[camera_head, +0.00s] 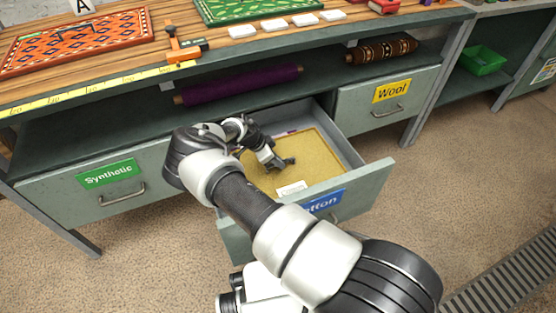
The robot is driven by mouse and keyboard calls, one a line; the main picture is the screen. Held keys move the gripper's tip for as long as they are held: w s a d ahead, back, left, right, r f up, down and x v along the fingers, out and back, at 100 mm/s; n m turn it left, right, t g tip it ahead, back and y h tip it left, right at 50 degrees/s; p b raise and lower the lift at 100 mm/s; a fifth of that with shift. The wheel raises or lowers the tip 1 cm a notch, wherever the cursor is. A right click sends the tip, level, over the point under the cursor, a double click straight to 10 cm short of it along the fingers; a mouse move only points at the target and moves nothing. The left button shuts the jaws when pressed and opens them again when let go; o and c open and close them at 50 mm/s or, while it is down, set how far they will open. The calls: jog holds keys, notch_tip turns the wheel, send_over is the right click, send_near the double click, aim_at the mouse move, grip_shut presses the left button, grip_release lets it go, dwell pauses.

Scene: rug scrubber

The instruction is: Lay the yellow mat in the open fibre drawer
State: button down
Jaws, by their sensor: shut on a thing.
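The yellow mat (313,150) is within the walls of the open drawer (352,182), whose blue front label partly reads "otton". A white tag (291,188) shows at the mat's near edge. My gripper (286,164) is over the mat, inside the drawer, and is shut on it. The fingertips are small in the picture, and I cannot tell whether the mat rests fully on the drawer floor. My arm hides the left part of the drawer and part of its front.
The shut Synthetic drawer (70,207) is left and the shut Wool drawer (365,122) right. A shelf above holds a purple roll (240,84) and a patterned roll (381,50). The wooden worktop (165,20) overhangs. Floor is clear in front, with a grate (510,278) at right.

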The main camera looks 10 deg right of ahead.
jog(key=shift+f, duration=0.1)
jog(key=c, duration=1.8)
grip_release()
jog(key=shift+o, duration=0.2)
